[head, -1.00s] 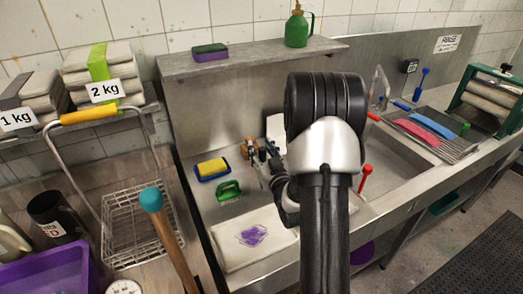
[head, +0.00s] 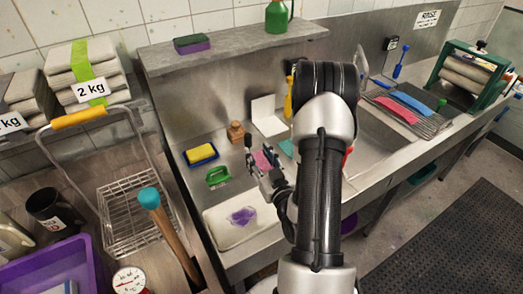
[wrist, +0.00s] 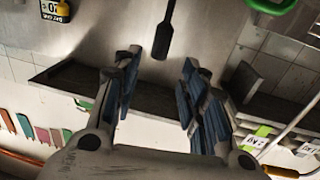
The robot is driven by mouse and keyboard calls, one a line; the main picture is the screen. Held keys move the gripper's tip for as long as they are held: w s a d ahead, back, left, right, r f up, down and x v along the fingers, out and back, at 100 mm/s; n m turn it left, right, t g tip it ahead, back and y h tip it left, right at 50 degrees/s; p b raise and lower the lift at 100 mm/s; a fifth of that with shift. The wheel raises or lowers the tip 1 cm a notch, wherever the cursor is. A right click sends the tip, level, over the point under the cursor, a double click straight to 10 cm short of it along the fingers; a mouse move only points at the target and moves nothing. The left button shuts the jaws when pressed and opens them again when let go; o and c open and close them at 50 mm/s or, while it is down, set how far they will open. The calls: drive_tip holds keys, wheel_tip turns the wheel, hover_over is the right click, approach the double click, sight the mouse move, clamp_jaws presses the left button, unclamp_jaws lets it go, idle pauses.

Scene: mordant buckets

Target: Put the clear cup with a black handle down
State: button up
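My gripper (head: 256,160) is over the steel counter in the head view, near a small brown bottle. In the wrist view my gripper (wrist: 160,72) has its two fingers well apart, with no object seen held between them. A flat black handle (wrist: 165,30) shows just past the fingertips, with its thin end running off the top edge. I cannot tell whether it belongs to the clear cup. The cup's clear body cannot be made out in either view; my arm hides part of the counter in the head view.
A yellow sponge in a blue tray (head: 201,154), a green brush (head: 217,176), the brown bottle (head: 236,132) and a white tray with a purple patch (head: 235,222) crowd the counter. A wire basket (head: 135,215) stands at left. A shelf (head: 240,42) runs behind.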

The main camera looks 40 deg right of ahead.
drive_tip(key=w+a+r+n+g+y+p, duration=0.25)
drive_tip(key=w+a+r+n+g, duration=0.2)
drive_tip(key=a+r+g, duration=0.4)
drive_tip(key=s+a+r+g+y, duration=0.2)
drive_tip(key=s+a+r, duration=0.2)
drive_tip(key=s+a, duration=0.5)
drive_tip(key=s+a+r+g+y, duration=0.1)
drive_tip(key=s+a+r+g, duration=0.1)
drive_tip(key=s+a+r, duration=0.3)
drive_tip(key=s+a, duration=0.4)
drive_tip(key=s, duration=0.4)
drive_tip(key=shift+r+y, duration=0.2)
drive_tip(key=shift+y, duration=0.15)
drive_tip(key=shift+m+b, duration=0.25)
drive_tip(key=shift+b, duration=0.05)
